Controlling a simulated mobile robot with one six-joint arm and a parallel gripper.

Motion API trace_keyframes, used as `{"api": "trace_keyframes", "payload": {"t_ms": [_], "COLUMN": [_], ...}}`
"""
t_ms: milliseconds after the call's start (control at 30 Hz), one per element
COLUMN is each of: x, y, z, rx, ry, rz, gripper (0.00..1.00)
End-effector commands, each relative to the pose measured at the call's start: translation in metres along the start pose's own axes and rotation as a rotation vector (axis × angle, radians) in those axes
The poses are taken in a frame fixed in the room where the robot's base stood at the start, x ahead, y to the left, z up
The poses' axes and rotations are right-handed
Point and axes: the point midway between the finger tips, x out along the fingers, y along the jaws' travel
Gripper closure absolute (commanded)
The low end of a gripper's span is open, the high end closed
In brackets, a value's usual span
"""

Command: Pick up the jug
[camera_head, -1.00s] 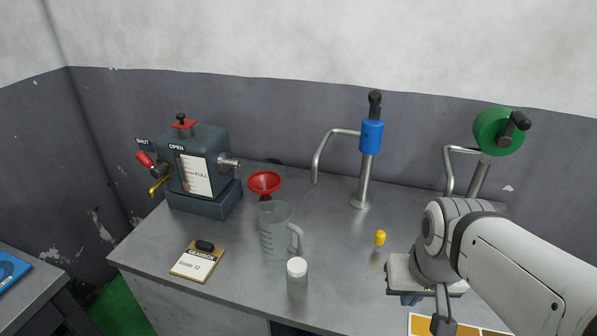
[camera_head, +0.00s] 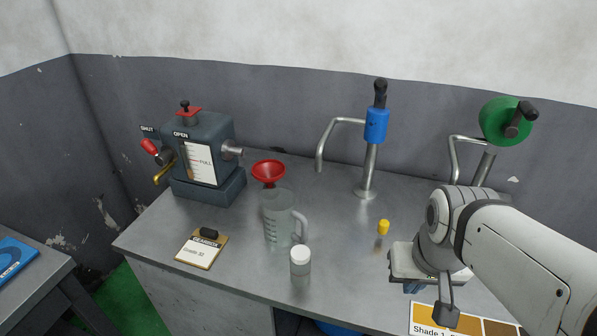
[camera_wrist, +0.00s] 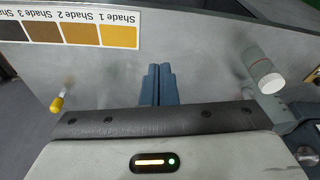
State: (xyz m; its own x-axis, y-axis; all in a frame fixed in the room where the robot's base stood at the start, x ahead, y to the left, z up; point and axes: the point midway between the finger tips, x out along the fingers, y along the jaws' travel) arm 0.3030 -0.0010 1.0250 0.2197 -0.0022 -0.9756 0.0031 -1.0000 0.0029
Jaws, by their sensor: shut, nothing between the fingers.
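The jug (camera_head: 278,222) is a clear, graduated, grey-tinted vessel with a handle on its right side. It stands upright in the middle of the grey bench, just in front of the red funnel (camera_head: 268,172). In the wrist view I cannot make out the jug clearly. My gripper (camera_wrist: 157,84) shows in the wrist view with its two blue-grey fingers together and nothing between them. In the head view my gripper is mostly hidden behind my wrist, at the right front of the bench, well right of the jug and apart from it.
A white-capped clear bottle (camera_head: 300,262) stands close in front of the jug. A small yellow-topped item (camera_head: 383,227) is between jug and arm. A clipboard (camera_head: 202,249) and a tank (camera_head: 204,157) are left. Blue (camera_head: 375,126) and green (camera_head: 503,122) taps stand behind. A shade card (camera_head: 455,318) lies front right.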

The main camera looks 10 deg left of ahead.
Motion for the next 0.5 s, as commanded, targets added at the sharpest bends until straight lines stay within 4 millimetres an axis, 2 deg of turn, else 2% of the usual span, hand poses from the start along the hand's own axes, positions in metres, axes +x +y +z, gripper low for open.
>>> {"api": "trace_keyframes", "payload": {"t_ms": [300, 500], "x": [0.0, 0.0075], "y": [0.0, -0.0099], "z": [0.0, 0.0], "rx": [0.0, 0.065], "ry": [0.0, -0.057], "rz": [0.0, -0.051], "gripper": [1.0, 0.84]}}
